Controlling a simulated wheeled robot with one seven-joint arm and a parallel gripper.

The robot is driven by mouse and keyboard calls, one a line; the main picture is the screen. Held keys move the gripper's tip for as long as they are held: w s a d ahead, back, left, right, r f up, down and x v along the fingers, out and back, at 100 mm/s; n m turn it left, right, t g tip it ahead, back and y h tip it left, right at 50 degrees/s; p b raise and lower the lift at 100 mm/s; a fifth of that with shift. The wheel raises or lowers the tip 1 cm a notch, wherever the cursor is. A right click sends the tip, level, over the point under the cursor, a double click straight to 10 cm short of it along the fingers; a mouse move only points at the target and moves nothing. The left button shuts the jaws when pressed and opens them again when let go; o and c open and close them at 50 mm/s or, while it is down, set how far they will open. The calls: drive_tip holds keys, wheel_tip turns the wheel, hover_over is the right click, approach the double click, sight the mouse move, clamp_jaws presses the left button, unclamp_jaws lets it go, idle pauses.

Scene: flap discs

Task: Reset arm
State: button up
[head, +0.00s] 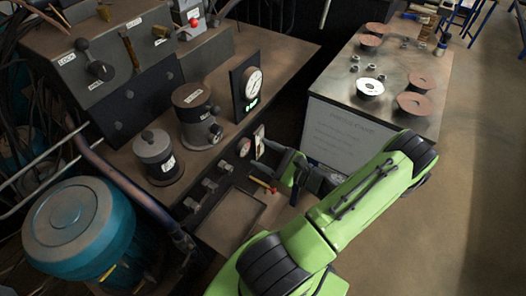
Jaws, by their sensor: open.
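My green arm reaches in from the bottom right of the head view, bends at an elbow and points left. My gripper (264,146) is open, in front of the dark machine panel (222,165) and just left of the metal table. It is small in the view, and I cannot tell whether it touches the panel. I see nothing clearly held in it. Flap discs lie on the metal table (400,60): several brown ones, such as the one at the near right (414,104), and one white-faced disc (369,87).
Two grey canisters (196,108) stand on the machine bench left of my gripper. A round gauge (251,84) stands above it. A red-handled tool (263,186) lies below it. A blue drum (78,225) is at the lower left. The floor (484,130) at the right is clear.

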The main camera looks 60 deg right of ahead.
idle(0.3)
drive_tip(key=w+a+r+n+g+y+p, duration=0.3)
drive_tip(key=a+r+n+g, duration=0.2)
drive_tip(key=a+n+g, duration=0.3)
drive_tip(key=w+a+r+n+g+y+p, duration=0.3)
drive_tip(key=a+r+n+g, duration=0.3)
drive_tip(key=a+n, duration=0.45)
drive_tip(key=s+a+r+n+h+p, duration=0.2)
drive_tip(key=s+a+r+n+h, duration=0.1)
drive_tip(key=r, duration=0.6)
drive_tip(key=s+a+r+n+t+h+p, duration=0.1)
drive_tip(key=s+a+r+n+h+p, duration=0.2)
drive_tip(key=s+a+r+n, duration=0.2)
wheel_tip(320, 180, up, 5)
drive_tip(key=s+n, duration=0.1)
drive_tip(key=n, duration=0.2)
drive_tip(key=shift+s+t+h, duration=0.3)
drive_tip(key=shift+s, duration=0.05)
drive_tip(key=shift+a+n, duration=0.1)
drive_tip(key=shift+n, duration=0.15)
